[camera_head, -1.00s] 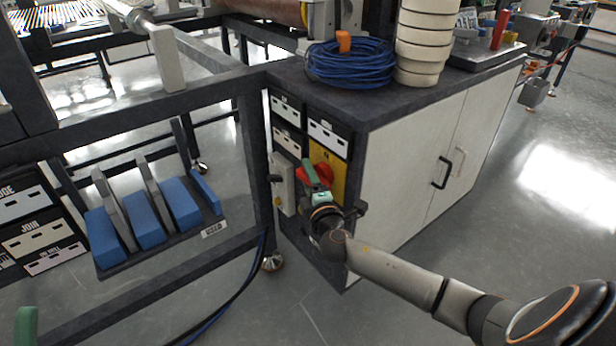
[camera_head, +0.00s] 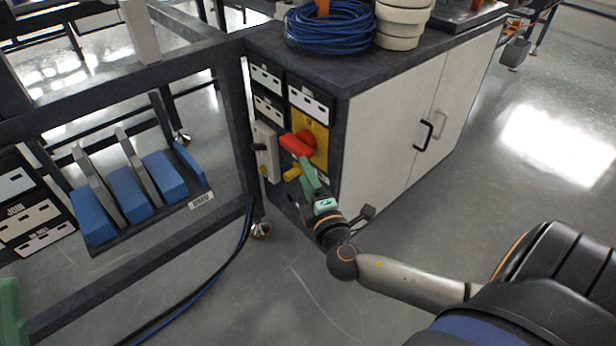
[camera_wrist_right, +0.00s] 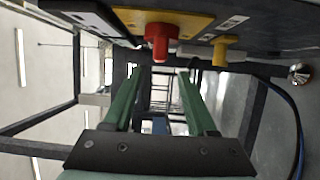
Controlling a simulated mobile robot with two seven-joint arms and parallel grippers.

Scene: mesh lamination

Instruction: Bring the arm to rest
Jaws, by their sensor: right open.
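My right gripper (camera_head: 306,172) has green fingers and is in front of the cabinet's end face, just below the red switch handle (camera_head: 297,145) on its yellow plate (camera_head: 320,140). In the right wrist view the fingers (camera_wrist_right: 160,85) stand apart with nothing between them. The red handle (camera_wrist_right: 158,40) is above the gap there, and a yellow knob (camera_wrist_right: 226,48) is to its right. Whether a finger touches the handle is hard to tell. Of my left gripper, only a green part (camera_head: 10,312) shows at the lower left edge; its jaws are cut off.
The cabinet (camera_head: 385,150) carries a blue cable coil (camera_head: 335,28) and stacked cream rings (camera_head: 402,22). A dark frame (camera_head: 150,80) with blue blocks (camera_head: 165,176) stands to the left. Cables (camera_head: 232,255) run down to the floor. The floor at right (camera_head: 520,200) is clear.

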